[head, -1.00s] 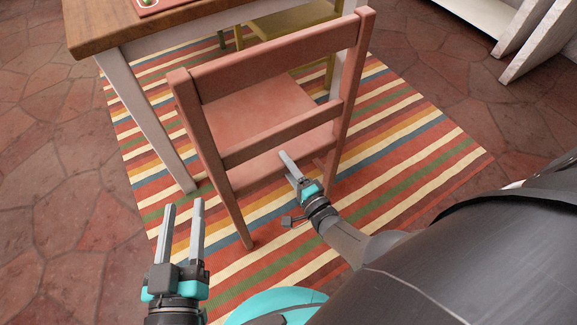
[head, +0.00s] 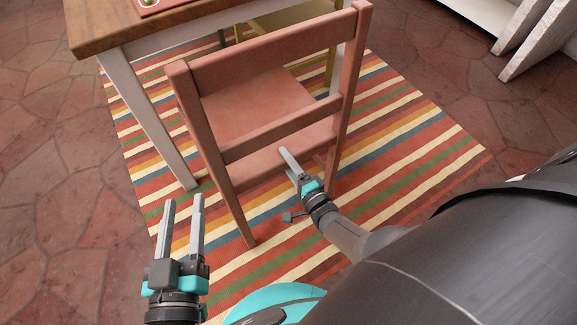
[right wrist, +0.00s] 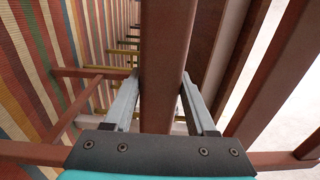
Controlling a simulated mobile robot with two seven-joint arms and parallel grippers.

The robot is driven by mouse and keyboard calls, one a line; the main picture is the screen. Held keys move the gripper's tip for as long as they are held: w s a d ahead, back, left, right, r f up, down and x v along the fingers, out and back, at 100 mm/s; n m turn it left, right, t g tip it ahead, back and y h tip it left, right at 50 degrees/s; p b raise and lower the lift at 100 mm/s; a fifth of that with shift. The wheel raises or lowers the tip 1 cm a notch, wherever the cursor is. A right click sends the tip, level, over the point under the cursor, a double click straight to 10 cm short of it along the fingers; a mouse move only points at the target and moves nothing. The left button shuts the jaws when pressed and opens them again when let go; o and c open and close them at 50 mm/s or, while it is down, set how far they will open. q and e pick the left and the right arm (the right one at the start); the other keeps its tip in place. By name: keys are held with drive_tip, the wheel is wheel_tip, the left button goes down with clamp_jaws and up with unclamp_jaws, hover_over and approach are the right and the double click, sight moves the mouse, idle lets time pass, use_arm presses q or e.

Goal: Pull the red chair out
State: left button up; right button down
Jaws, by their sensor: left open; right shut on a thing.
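The red chair (head: 262,98) stands upright with its back toward me, its seat partly under the wooden table (head: 165,28). My right gripper (head: 288,158) is at the chair's lower back, by the rear edge of the seat. In the right wrist view its two fingers (right wrist: 158,92) lie on either side of a reddish-brown chair bar (right wrist: 160,60) and are shut on it. Which bar this is, I cannot tell for sure. My left gripper (head: 184,198) is open and empty, left of the chair's near left leg and apart from it.
A striped rug (head: 420,130) lies under the chair and table, on a stone-tiled floor (head: 60,150). A white table leg (head: 150,120) stands close left of the chair. A yellow chair (head: 300,22) is beyond. White furniture (head: 530,40) stands at the upper right. Floor behind the chair is mostly open.

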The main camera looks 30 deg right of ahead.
drive_tip(key=shift+w+f+b, duration=0.35)
drive_tip(key=shift+f+b, duration=0.05)
drive_tip(key=shift+b, duration=0.55)
drive_tip(key=c, duration=0.6)
unclamp_jaws()
drive_tip(key=o, duration=0.4)
drive_tip(key=shift+s+f, duration=0.1)
drive_tip(key=shift+f, duration=0.05)
drive_tip(key=shift+o, duration=0.2)
drive_tip(key=shift+f, duration=0.1)
drive_tip(key=shift+s, duration=0.1)
drive_tip(key=s+p, duration=0.2)
drive_tip(key=s, duration=1)
drive_tip(key=shift+d+p, duration=0.3)
drive_tip(key=shift+d, duration=0.15)
